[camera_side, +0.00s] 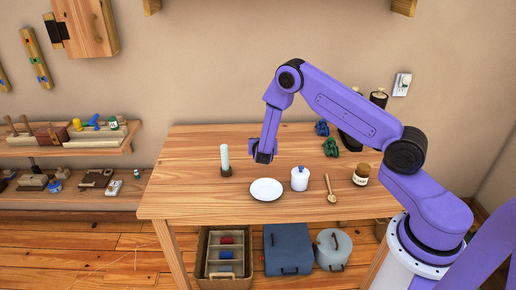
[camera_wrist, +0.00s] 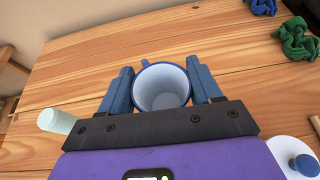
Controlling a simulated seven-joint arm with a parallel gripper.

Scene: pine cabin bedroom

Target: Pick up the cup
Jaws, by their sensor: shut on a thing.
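The cup (camera_wrist: 162,88) is white inside with a blue rim, and its open mouth faces the camera in the wrist view. A small blue handle shows at its far side. My gripper (camera_wrist: 164,80) has one blue finger on each side of the cup and is shut on it. In the side view my gripper (camera_side: 255,147) is over the back middle of the table, behind the white plate. The cup is mostly hidden there by the gripper, and I cannot tell whether its base touches the table.
On the wooden table (camera_side: 185,190) stand a pale candle (camera_side: 225,158) left of my gripper, a white plate (camera_side: 266,189), a lidded white pot (camera_side: 300,180), a wooden spoon (camera_side: 331,190) and a brown jar (camera_side: 361,175). Green (camera_side: 330,147) and blue (camera_side: 322,128) crumpled items lie to the right. The table's left is clear.

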